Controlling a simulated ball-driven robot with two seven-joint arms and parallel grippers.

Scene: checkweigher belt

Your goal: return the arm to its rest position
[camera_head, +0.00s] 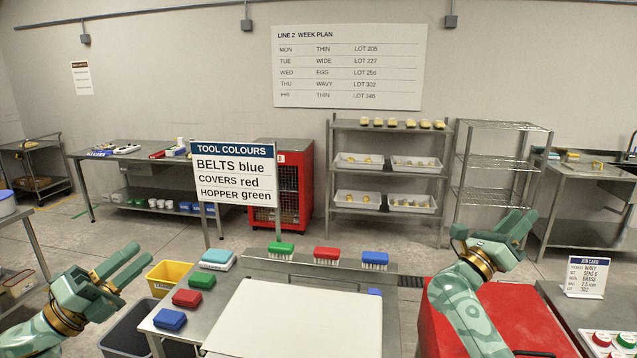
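My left gripper (142,256) is raised at the lower left, in front of the yellow bin. Its two fingers stand apart with nothing between them. My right gripper (523,220) is raised at the right, above the red machine cover. Its fingers point up and to the right, appear apart, and hold nothing that I can see. Both grippers are clear of the brushes and of the pale belt surface (300,318).
Green (281,250), red (326,255) and blue (374,260) brushes stand behind the belt. More brushes lie on the left side table (220,283). The yellow bin (168,276), red cover (530,320) and job card (586,276) are near my arms.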

